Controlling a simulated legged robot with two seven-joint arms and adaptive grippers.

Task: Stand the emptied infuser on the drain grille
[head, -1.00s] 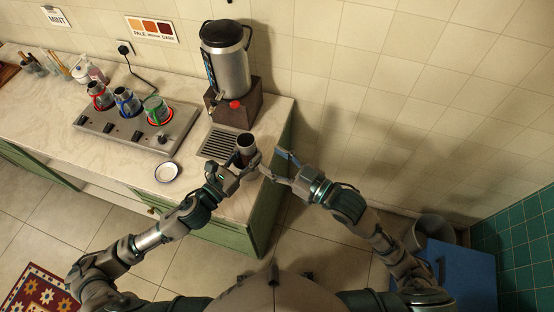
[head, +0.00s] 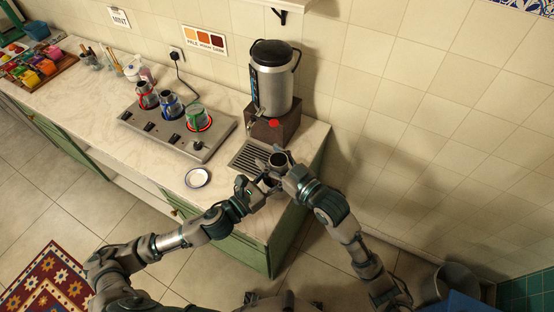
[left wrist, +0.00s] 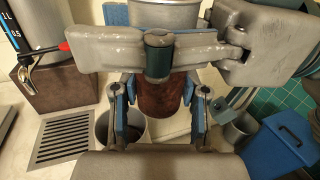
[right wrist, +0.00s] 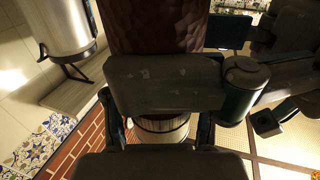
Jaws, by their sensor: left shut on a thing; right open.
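The infuser, as I take it, is a brown cylinder with a grey rim (head: 278,159), held upright near the front right end of the drain grille (head: 250,156). My left gripper (head: 264,184) is shut on its brown body (left wrist: 160,97), seen between the finger pads in the left wrist view. The grille (left wrist: 65,140) lies below and left there. My right gripper (head: 287,174) is open, close against the right side of the infuser. In the right wrist view the brown hammered body (right wrist: 155,25) shows just past this gripper. Its lower end is partly hidden.
The samovar (head: 272,80) on its brown base stands behind the grille, red tap knob forward. A round grey-rimmed vessel (left wrist: 120,128) sits beside the grille. A white saucer (head: 197,178) and a warmer (head: 160,136) with several cups are to the left. The counter's right edge is close.

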